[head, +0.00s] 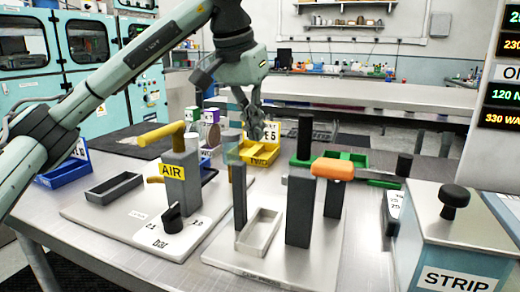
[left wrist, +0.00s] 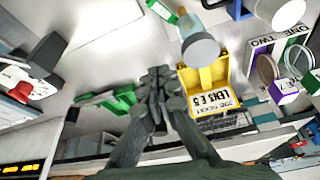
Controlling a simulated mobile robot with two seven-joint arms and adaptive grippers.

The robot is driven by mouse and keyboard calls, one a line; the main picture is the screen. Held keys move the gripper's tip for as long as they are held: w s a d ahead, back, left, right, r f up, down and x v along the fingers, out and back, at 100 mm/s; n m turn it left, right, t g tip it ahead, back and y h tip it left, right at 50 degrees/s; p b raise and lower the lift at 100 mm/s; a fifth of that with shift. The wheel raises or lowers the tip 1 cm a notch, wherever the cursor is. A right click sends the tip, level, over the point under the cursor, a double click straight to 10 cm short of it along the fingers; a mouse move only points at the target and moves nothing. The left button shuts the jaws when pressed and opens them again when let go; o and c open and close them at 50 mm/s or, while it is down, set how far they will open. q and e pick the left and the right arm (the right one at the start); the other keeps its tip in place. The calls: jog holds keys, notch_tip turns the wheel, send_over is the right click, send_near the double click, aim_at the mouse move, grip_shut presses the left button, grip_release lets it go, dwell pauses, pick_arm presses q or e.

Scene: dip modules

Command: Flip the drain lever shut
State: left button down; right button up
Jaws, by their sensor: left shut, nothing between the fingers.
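No part is legibly labelled as the drain lever. My right gripper is not in view.
A black knob (head: 172,216) sits on the AIR base. A shallow open tray (head: 259,231) lies beside the orange-handled post. A green bin (head: 343,160) is behind it. The box marked STRIP (head: 456,281) stands front right. A dark tray (head: 114,187) lies at the left.

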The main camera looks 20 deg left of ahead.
pick_arm(q)
jog(key=r, duration=0.2)
jog(key=a+r, duration=0.1)
jog(key=shift+s+r, duration=0.1)
jog(key=shift+s, duration=0.15)
dwell(0.4)
